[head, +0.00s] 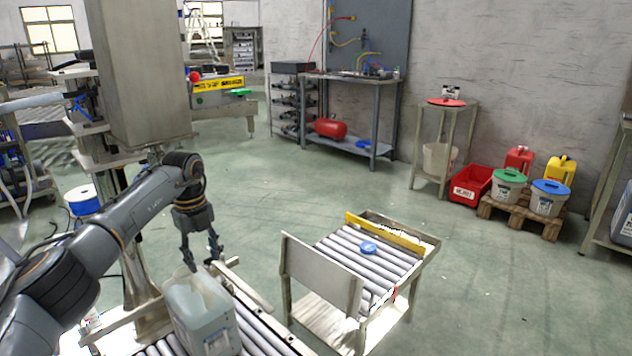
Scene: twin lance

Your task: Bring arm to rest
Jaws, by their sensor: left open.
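My left arm comes in from the left, and its gripper (203,262) points down with its fingers apart. The gripper is just above the top of a pale translucent jug (201,318), near its neck. I cannot tell whether the fingertips touch the jug. The jug stands upright on a roller conveyor (262,335) at the bottom of the view. My right gripper is not in view.
A short roller stand (385,268) with an upright metal plate (318,275) is right of the jug, and a blue cap (368,248) lies on its rollers. A large metal column (140,75) rises behind my arm. Open green floor lies beyond.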

